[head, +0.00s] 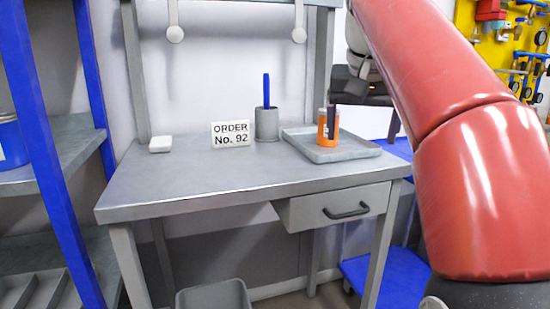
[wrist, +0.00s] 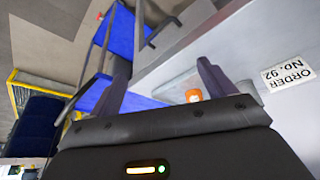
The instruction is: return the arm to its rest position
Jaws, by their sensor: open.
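My red arm rises along the right side of the head view. My gripper (head: 363,118) hangs over the right end of the desk, with its two dark fingers apart and pointing down. The wrist view shows the same open fingers (wrist: 164,82) with nothing held between them. An orange jar (head: 322,132) stands upright on a grey tray (head: 350,153). In the head view one finger overlaps the jar; in the wrist view the orange jar (wrist: 193,95) appears beyond the fingers, apart from them.
The desk (head: 210,178) also holds a white block (head: 160,144), an order sign (head: 230,134) and a grey cup (head: 267,124) with a blue stick. A blue-framed shelf (head: 40,130) stands left, a blue cart (head: 385,280) right. A yellow tool board (head: 500,50) is behind my arm.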

